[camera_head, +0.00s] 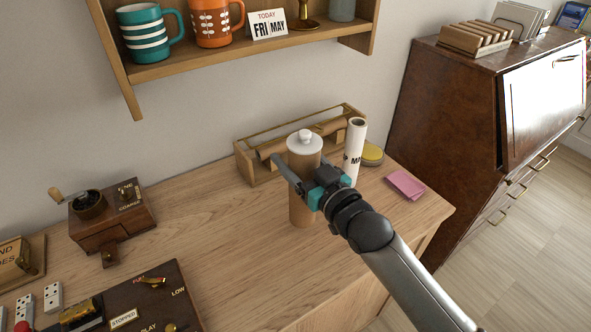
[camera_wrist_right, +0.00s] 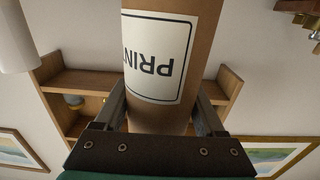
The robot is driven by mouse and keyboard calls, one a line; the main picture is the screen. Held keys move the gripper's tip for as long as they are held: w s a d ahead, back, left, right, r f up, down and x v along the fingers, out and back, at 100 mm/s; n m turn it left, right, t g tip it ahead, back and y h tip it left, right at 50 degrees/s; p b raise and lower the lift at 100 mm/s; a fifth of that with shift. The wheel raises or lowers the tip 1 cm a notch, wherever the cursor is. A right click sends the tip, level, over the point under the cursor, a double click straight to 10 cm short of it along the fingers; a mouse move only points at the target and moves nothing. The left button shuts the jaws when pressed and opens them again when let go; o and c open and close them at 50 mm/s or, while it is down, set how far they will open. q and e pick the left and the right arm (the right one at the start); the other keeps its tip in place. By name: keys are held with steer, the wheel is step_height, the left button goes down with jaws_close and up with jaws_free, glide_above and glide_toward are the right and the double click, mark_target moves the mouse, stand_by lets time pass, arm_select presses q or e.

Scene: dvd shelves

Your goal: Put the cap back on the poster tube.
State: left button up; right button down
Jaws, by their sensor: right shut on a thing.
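The poster tube (camera_head: 303,208) is a brown cardboard cylinder standing upright on the wooden desktop. A white cap with a small round knob (camera_head: 304,142) covers its top end; I cannot tell whether it is fully seated. My right gripper (camera_head: 299,176) is shut on the upper part of the tube, one finger on each side. In the right wrist view the tube (camera_wrist_right: 158,118) fills the space between the fingers (camera_wrist_right: 161,108). Its white label reads "PRINT" upside down. The cap is outside that view. My left gripper is not in view.
A wooden rack (camera_head: 247,165) stands behind the tube. A white printed roll (camera_head: 354,150), a yellow round tin (camera_head: 372,154) and pink notes (camera_head: 405,185) are to the right. A grinder (camera_head: 110,218) is at left. A wall shelf (camera_head: 200,62) hangs above. The desk's middle is clear.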

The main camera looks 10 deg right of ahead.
steer(key=shift+f+b, duration=0.35)
steer(key=shift+f, duration=1.35)
jaws_free()
steer(key=shift+f, duration=0.1)
steer(key=shift+s, duration=0.15)
steer(key=p+v, duration=0.1)
steer(key=v, duration=1)
steer(key=shift+s+d, duration=0.2)
steer(key=shift+s, duration=0.1)
